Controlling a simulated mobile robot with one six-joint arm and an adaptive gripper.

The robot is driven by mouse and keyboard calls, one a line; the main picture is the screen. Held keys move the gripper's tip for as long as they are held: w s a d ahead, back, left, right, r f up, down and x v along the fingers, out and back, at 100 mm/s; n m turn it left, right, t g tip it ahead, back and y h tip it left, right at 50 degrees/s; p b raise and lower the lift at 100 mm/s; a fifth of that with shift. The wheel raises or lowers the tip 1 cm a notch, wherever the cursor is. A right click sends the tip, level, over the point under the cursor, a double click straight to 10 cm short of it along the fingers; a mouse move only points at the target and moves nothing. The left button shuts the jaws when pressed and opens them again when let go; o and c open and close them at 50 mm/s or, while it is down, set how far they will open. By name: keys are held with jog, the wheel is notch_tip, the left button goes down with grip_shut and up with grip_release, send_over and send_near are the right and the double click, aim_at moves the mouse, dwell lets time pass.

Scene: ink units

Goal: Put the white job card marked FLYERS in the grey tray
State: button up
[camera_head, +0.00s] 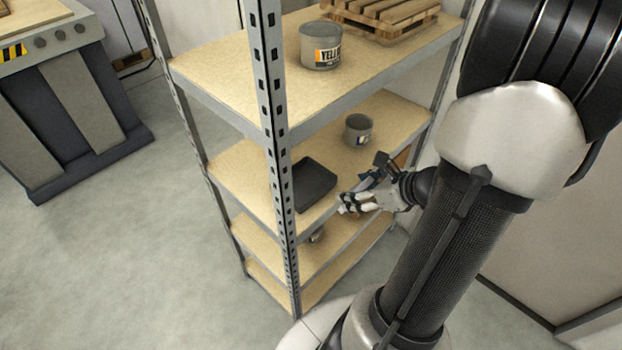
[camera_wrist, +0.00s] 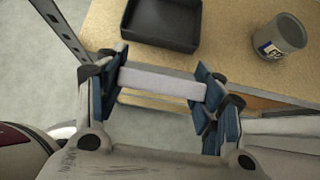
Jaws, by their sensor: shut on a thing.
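My gripper (camera_wrist: 160,84) is shut on a pale, flat white piece, which I take to be the job card (camera_wrist: 162,80). It spans between the two blue-padded fingertips, seen nearly edge-on; no FLYERS lettering is readable. The dark grey tray (camera_wrist: 163,20) lies on the shelf ahead, open at the top, and its visible inside looks empty. In the head view the tray (camera_head: 303,190) sits near the shelf's front edge. My gripper (camera_head: 354,202) is to its right, apart from it and just off the shelf edge. The card is hard to make out there.
A small grey tin (camera_head: 358,130) stands on the same shelf (camera_head: 237,170), further back right. A larger tin (camera_head: 320,46) labelled YELL and a wooden pallet (camera_head: 385,14) are on the shelf above. The slotted metal post (camera_head: 275,100) rises left of the tray.

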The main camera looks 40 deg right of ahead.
jog(key=w+f+b, duration=0.1)
jog(key=w, duration=0.3)
jog(key=w+b, duration=0.1)
jog(key=w, duration=0.3)
jog(key=w+a+f+b, duration=0.1)
jog(key=w, duration=0.3)
jog(key=shift+w+f, duration=0.1)
jog(key=shift+f, duration=0.2)
jog(key=f+b, duration=0.1)
jog(key=f, duration=0.1)
jog(key=w+f+b, duration=0.1)
jog(key=f, duration=0.1)
jog(key=shift+w, duration=0.1)
jog(key=shift+w+r+g, duration=0.35)
jog(key=shift+r+g, duration=0.05)
jog(key=shift+r, duration=0.1)
jog(key=shift+c, duration=0.5)
jog(key=shift+w+a+r+g+p, duration=0.25)
jog(key=shift+w+g+p, duration=0.1)
jog(key=shift+g+p, duration=0.3)
jog(key=shift+w+d+r+g+p, duration=0.15)
jog(key=shift+w+g+p, duration=0.3)
jog(key=shift+p, duration=0.75)
jog(key=shift+s+f+b, duration=0.1)
jog(key=shift+f+b, duration=0.35)
jog(key=shift+f, duration=0.15)
